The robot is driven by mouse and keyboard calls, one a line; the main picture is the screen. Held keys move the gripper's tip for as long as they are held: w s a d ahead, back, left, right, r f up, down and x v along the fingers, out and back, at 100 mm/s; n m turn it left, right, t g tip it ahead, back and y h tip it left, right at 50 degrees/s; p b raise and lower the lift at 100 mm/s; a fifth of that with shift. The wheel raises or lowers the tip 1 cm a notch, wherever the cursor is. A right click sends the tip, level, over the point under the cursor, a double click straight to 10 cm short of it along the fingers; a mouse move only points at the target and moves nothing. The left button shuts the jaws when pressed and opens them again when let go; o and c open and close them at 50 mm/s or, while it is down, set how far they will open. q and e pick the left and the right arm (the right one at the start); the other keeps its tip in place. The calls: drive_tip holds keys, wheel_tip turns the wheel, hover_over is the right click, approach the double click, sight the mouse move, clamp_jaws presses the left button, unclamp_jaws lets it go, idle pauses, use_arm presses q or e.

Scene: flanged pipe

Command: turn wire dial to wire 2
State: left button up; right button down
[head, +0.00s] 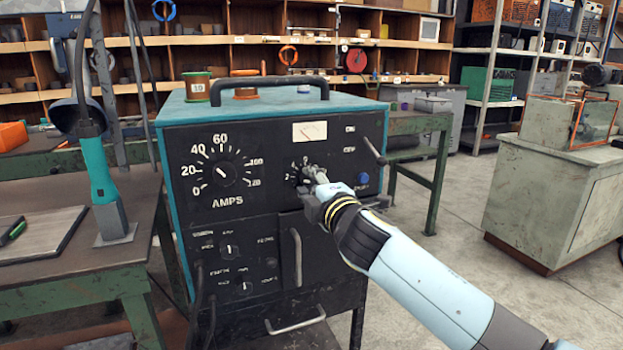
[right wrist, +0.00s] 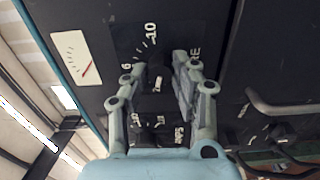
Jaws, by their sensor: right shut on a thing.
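The dark welding machine (head: 285,215) has a large amps dial (head: 222,172) on its upper left, its pointer towards the upper left. The smaller wire dial (head: 294,172) sits to the right, partly hidden by my right gripper (head: 310,176). In the right wrist view, the two fingers of my right gripper (right wrist: 159,70) stand on either side of the dark knob of the wire dial (right wrist: 158,76), shut on it. A 6 and a 10 show on its scale; the pointer is too dark and small to read. My left gripper is not in view.
A handle (head: 296,258) and small knobs lie below. A green bench (head: 75,285) stands left and a grey cabinet (head: 560,200) right. The floor between is clear.

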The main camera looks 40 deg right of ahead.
drive_tip(key=shift+f+n, duration=0.1)
drive_tip(key=shift+n, duration=0.5)
drive_tip(key=c, duration=1.1)
unclamp_jaws()
drive_tip(key=shift+o, duration=0.2)
drive_tip(key=v, duration=1.2)
drive_tip(key=shift+a, duration=0.1)
